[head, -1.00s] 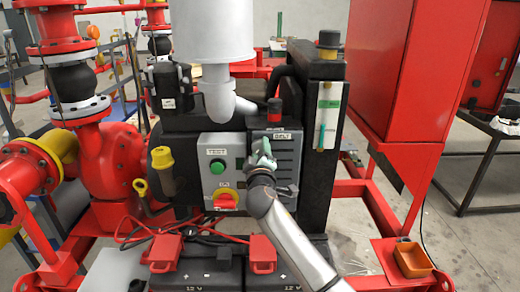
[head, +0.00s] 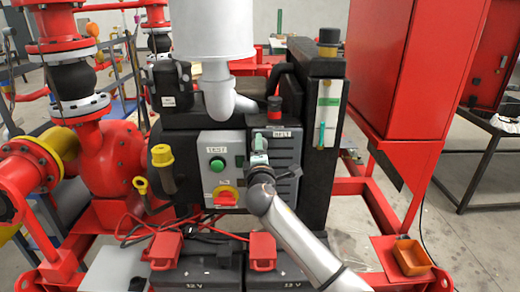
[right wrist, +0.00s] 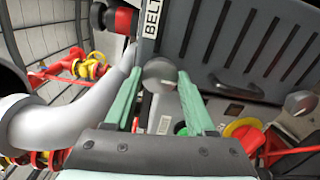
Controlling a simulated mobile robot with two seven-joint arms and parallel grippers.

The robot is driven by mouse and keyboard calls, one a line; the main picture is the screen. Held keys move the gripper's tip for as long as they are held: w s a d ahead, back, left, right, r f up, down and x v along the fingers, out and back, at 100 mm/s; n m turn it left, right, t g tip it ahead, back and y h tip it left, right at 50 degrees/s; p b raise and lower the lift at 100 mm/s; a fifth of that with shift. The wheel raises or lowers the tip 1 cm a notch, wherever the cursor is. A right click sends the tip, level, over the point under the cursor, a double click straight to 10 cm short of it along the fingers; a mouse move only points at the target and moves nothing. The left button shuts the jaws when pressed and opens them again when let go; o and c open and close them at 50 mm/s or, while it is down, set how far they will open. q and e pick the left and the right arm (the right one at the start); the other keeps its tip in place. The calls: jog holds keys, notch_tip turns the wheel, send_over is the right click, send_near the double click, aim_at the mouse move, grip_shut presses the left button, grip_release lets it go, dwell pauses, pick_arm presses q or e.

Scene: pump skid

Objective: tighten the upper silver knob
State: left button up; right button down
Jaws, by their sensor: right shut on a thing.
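The upper silver knob (right wrist: 160,73) is a round, shiny ball on the dark grey belt cover (right wrist: 262,42). In the right wrist view it sits between the two pale green fingers of my right gripper (right wrist: 160,82), which is shut on it. In the head view my right gripper (head: 259,146) is at the cover's upper left part, just below the BELT label (head: 282,133), and hides the knob there. A second silver knob (right wrist: 300,102) shows apart from the fingers at the right of the wrist view. My left gripper is not in view.
Left of the cover is a grey control panel (head: 209,180) with a green button (head: 217,165) and a red-yellow switch (head: 226,197). A white exhaust pipe (head: 219,92) stands above it. Two black batteries (head: 196,273) with red clamps (head: 263,250) lie below.

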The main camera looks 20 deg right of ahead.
dwell(0.4)
jog(key=shift+c, duration=1.1)
grip_release()
jog(key=shift+s, duration=0.1)
jog(key=b+v, duration=0.1)
jog(key=v, duration=1.1)
jog(key=shift+s+a, duration=0.1)
jog(key=shift+s, duration=0.05)
